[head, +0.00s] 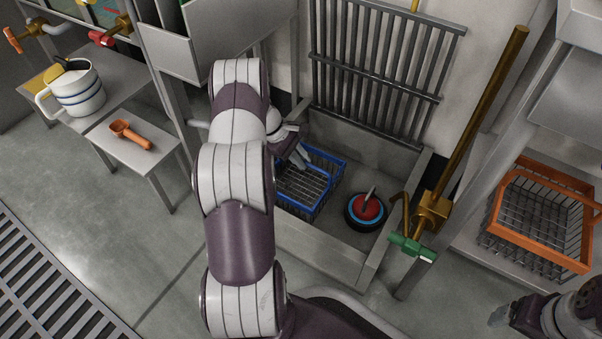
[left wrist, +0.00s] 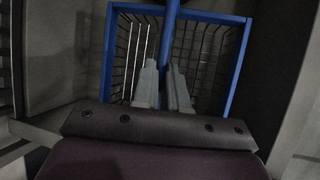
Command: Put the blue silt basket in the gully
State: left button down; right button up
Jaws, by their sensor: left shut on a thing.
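The blue silt basket (head: 323,200), a wire basket with a blue rim and handle, is at the left end of the gully (head: 372,262), a grey walled basin in the floor. I cannot tell whether it rests on the gully's bottom or hangs just above it. My left gripper (head: 302,163) is shut on its handle. In the left wrist view, the left fingers (left wrist: 164,90) close on the blue handle bar over the basket (left wrist: 231,75). My arm hides part of the basket's left side. My right gripper (head: 500,316) is at the lower right, empty-looking, its jaw opening unclear.
A round red, blue and black thing with a handle (head: 367,209) sits in the gully, right of the basket. A dark grate (head: 376,68) leans on the wall behind. A brass pipe with a green-handled tap (head: 411,247) stands right. An orange basket (head: 540,215) is farther right.

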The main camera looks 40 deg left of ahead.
pick_arm(q)
notch_tip(320, 180, down, 3)
jog(key=shift+r+b, duration=0.2)
jog(key=shift+b, duration=0.45)
jog(key=c, duration=1.6)
grip_release()
jog(key=shift+f, duration=0.2)
jog(key=o, duration=0.4)
jog(key=shift+o, duration=0.2)
pick_arm(e)
notch_tip(320, 180, down, 2)
jog(key=shift+f, duration=0.1)
